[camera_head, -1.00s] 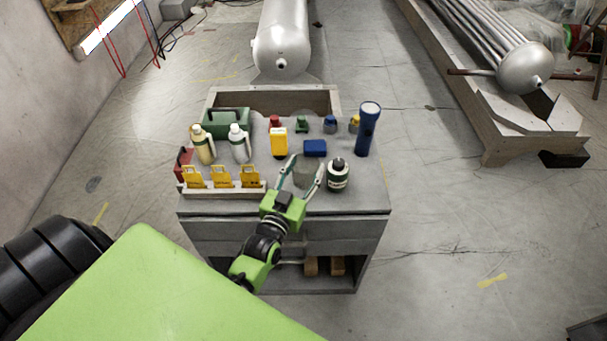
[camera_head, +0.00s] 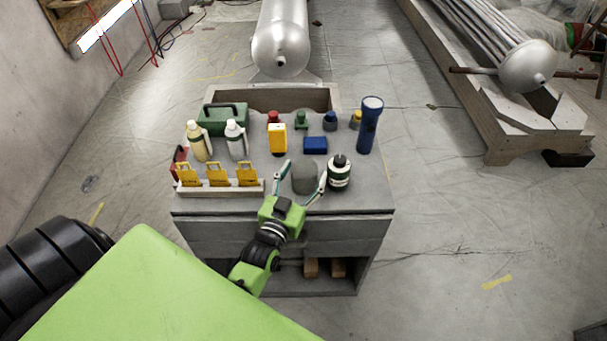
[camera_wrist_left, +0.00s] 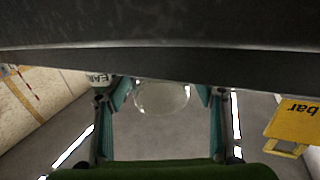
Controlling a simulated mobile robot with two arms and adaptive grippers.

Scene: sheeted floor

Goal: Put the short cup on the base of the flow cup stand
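A short grey, see-through cup (camera_head: 304,178) stands on the grey bench top near its front. In the left wrist view it is a pale round shape (camera_wrist_left: 162,97) between the fingertips. My left gripper (camera_head: 303,175) is open, with one finger on each side of the cup. In the left wrist view (camera_wrist_left: 163,95) a gap shows between the cup and each finger. I cannot make out a flow cup stand in these views. My right gripper is not in view.
Yellow tags (camera_head: 216,174) in a rack are at the left. Behind are a blue box (camera_head: 315,145), a yellow device (camera_head: 278,139), white bottles (camera_head: 236,142) and a blue torch (camera_head: 369,125). The bench's right front is clear.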

